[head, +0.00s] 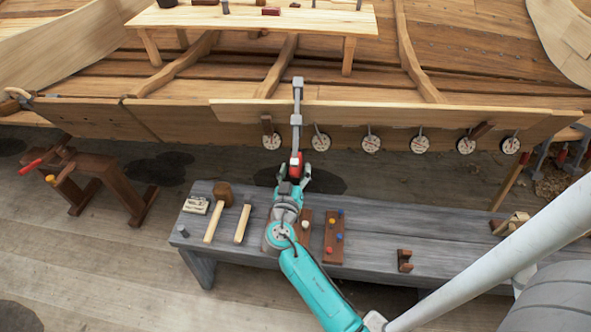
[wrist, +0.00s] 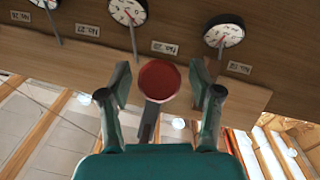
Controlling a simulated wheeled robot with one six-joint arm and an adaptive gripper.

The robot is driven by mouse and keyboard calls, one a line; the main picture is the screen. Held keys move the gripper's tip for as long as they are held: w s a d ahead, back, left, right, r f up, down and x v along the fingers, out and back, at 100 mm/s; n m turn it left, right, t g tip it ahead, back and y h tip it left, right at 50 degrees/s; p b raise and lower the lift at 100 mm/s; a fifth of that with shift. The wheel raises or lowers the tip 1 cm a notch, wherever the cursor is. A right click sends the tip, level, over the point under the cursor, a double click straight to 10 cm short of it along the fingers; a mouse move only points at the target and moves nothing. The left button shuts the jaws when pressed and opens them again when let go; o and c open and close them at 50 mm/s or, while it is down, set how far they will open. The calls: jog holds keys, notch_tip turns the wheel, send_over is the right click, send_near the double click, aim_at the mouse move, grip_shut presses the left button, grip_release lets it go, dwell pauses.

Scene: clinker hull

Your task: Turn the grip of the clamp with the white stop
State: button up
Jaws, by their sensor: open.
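A grey clamp (head: 297,118) stands upright over the hull's plank edge in the head view. Its red grip (head: 296,159) hangs at its lower end. In the wrist view the round red end of the grip (wrist: 159,80) faces the camera. In the wrist view the two fingers of my gripper (wrist: 160,95) stand on either side of the grip, with a visible gap on both sides.
Several round dials (head: 371,144) hang along the plank (head: 345,112). Below is a grey bench (head: 375,225) with mallets (head: 217,213) and a board of coloured pegs (head: 334,238). A brown sawhorse (head: 98,180) stands left, with red- and yellow-ended tools on it.

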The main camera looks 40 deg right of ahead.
jog(key=shift+w+d, duration=0.1)
jog(key=c, duration=1.1)
jog(key=shift+n+g+h, duration=0.4)
jog(key=shift+g+h, duration=0.2)
jog(key=shift+c, duration=0.2)
jog(key=o, duration=1.1)
jog(key=shift+o, duration=0.2)
jog(key=v, duration=1.2)
